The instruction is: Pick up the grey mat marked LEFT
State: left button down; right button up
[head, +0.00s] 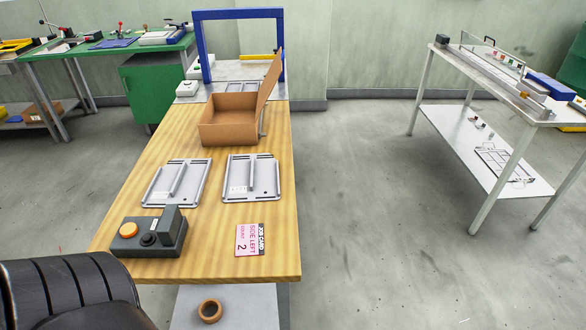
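Two flat grey mats with raised rims and a bar across each lie side by side on the wooden table in the head view. One grey mat (188,190) is on the left and the other grey mat (240,170) is on the right, with a narrow gap of wood between them. Each has a small pale label, too small to read, so I cannot tell which is marked LEFT. Neither of my grippers is in view.
The wooden table (225,263) also holds a job card (249,240) reading SIDE LEFT, a dark control box (148,237) with an orange button, and an open cardboard box (228,130). A blue gantry frame (238,14) stands behind. A black chair (75,290) is at front left.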

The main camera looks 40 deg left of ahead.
aim_at(249, 177)
jog(key=i+l+z, duration=0.2)
jog(key=i+l, duration=0.15)
jog(key=i+l+z, duration=0.25)
jog(key=i, duration=0.3)
jog(key=i+u, duration=0.25)
jog(key=u, duration=0.15)
jog(key=i+u, duration=0.25)
jog(key=u, duration=0.15)
jog(key=i+l+u, duration=0.2)
jog(key=u, duration=0.15)
jog(key=i+u, duration=0.2)
jog(key=u, duration=0.25)
jog(key=i+l+u, duration=0.1)
jog(key=u, duration=0.35)
jog(key=i+l+u, duration=0.15)
jog(key=u, duration=0.3)
jog(key=i+l+u, duration=0.1)
jog(key=u, duration=0.4)
jog(key=i+l+u, duration=0.2)
jog(key=u, duration=0.25)
jog(key=i+l+u, duration=0.2)
jog(key=u, duration=0.3)
jog(key=i+l+u, duration=0.1)
jog(key=l+u, duration=0.2)
jog(key=u, duration=0.15)
jog(key=l+u, duration=0.25)
jog(key=u, duration=0.25)
jog(key=i+l, duration=0.05)
